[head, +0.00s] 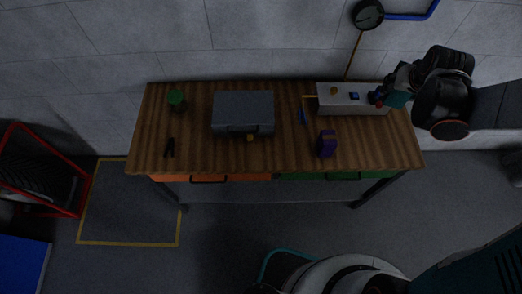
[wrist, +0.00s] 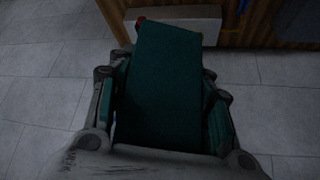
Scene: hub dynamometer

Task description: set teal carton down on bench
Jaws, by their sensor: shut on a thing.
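My gripper (head: 393,88) is over the right end of the wooden bench (head: 205,152), beside the white box. It is shut on the teal carton (head: 398,98), a small part of which shows in the head view. In the wrist view the teal carton (wrist: 160,90) fills the space between both fingers of my gripper (wrist: 165,72). Its far end points toward a white block at the bench. Whether the carton touches the bench or the white box cannot be told.
The white box (head: 352,105) carries small knobs at the back right. A purple item (head: 326,143), a blue tool (head: 302,115), a grey case (head: 243,110), a green cylinder (head: 177,99) and a black tool (head: 170,147) stand on the bench. Bare wood lies at front right.

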